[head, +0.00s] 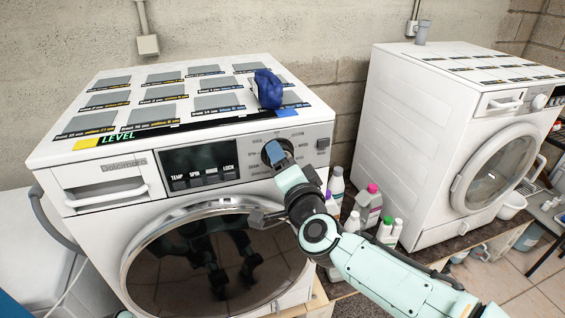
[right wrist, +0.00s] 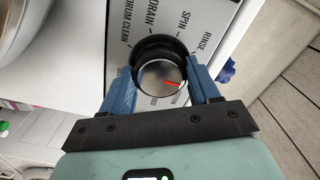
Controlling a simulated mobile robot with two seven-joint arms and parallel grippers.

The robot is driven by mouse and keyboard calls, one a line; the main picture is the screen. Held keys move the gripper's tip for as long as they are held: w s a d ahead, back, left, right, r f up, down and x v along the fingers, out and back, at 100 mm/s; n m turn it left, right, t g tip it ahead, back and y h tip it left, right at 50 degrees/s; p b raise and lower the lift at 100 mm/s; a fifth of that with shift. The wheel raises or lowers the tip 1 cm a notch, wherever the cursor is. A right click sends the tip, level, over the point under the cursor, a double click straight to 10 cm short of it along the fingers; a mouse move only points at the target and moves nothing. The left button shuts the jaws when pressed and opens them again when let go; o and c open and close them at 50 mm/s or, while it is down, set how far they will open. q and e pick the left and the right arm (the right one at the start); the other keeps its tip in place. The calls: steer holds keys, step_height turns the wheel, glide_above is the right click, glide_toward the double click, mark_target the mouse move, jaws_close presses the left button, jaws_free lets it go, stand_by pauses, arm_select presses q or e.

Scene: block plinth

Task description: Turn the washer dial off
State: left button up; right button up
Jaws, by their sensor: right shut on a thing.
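The washer (head: 75,160) stands at the left in the head view, with its control panel facing me. Its dial (right wrist: 160,80) shows in the right wrist view as a black ring around a silver face with a red mark, which points to the picture's right. Labels such as DRUM CLEAN, DRAIN, SPIN and RINSE ring the dial. My right gripper (head: 277,152) is at the dial and hides most of it in the head view. Its blue fingers (right wrist: 160,92) are shut on the dial from both sides.
A dark blue crumpled item (head: 268,89) sits on the washer's top. Several bottles (head: 368,207) stand right of the washer under my right arm. A second white machine (head: 410,140) stands further right. The washer's round glass door (head: 205,265) is below the panel.

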steer(key=o, duration=1.1)
steer(key=shift+c, duration=0.2)
steer(key=shift+s, duration=0.1)
steer(key=v, duration=1.3)
steer(key=shift+b, duration=0.3)
